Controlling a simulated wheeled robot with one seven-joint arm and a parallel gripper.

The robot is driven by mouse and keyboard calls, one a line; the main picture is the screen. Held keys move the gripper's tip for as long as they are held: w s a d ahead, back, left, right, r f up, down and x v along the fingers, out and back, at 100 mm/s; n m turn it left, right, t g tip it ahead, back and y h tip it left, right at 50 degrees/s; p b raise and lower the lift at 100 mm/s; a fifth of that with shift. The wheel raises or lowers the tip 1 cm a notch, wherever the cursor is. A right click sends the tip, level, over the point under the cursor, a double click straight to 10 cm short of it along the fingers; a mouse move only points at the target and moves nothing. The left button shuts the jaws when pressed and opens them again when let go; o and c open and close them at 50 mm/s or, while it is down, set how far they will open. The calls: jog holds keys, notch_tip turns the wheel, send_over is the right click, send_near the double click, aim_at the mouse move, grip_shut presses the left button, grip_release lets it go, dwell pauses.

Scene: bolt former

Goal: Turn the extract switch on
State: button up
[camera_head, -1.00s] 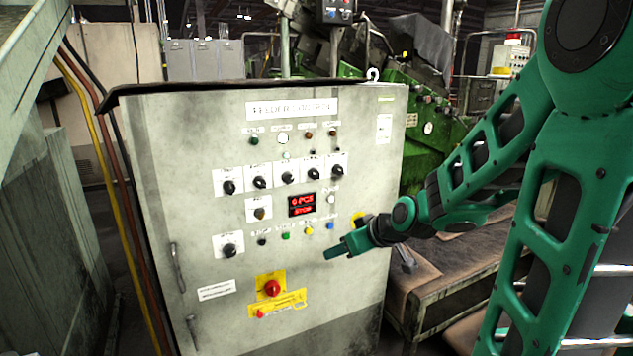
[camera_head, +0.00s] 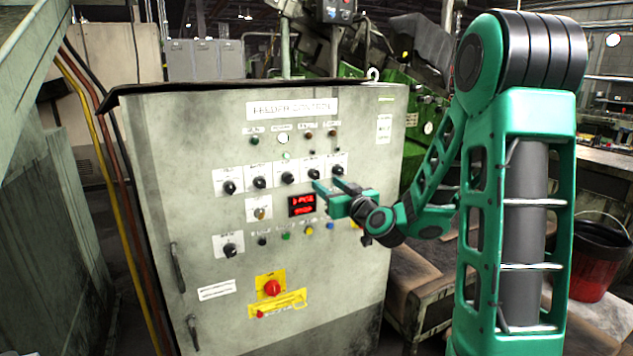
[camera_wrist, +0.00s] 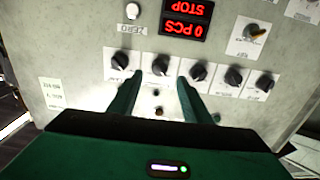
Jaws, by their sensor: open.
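The grey feeder control cabinet (camera_head: 180,150) has a row of black rotary switches on white plates. Their small labels are too blurred to read, so I cannot tell which is the extract switch. My gripper (camera_head: 328,184) is open and empty, just in front of the right part of this row. In the wrist view, where the panel appears upside down, the fingers of my gripper (camera_wrist: 157,84) point at the second switch from the left (camera_wrist: 160,65). This is the second from the right in the head view (camera_head: 313,174). The fingers seem apart from it.
A red display (camera_head: 302,204) sits below the row. A single switch (camera_head: 261,213) is left of it and another black switch (camera_head: 229,250) lower left. A red emergency stop (camera_head: 272,287) is at the bottom. A bench (camera_head: 430,280) stands right of the cabinet.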

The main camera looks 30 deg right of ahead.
aim_at(317, 177)
jog(key=w, duration=0.7)
jog(key=shift+c, duration=0.2)
jog(key=c, duration=1)
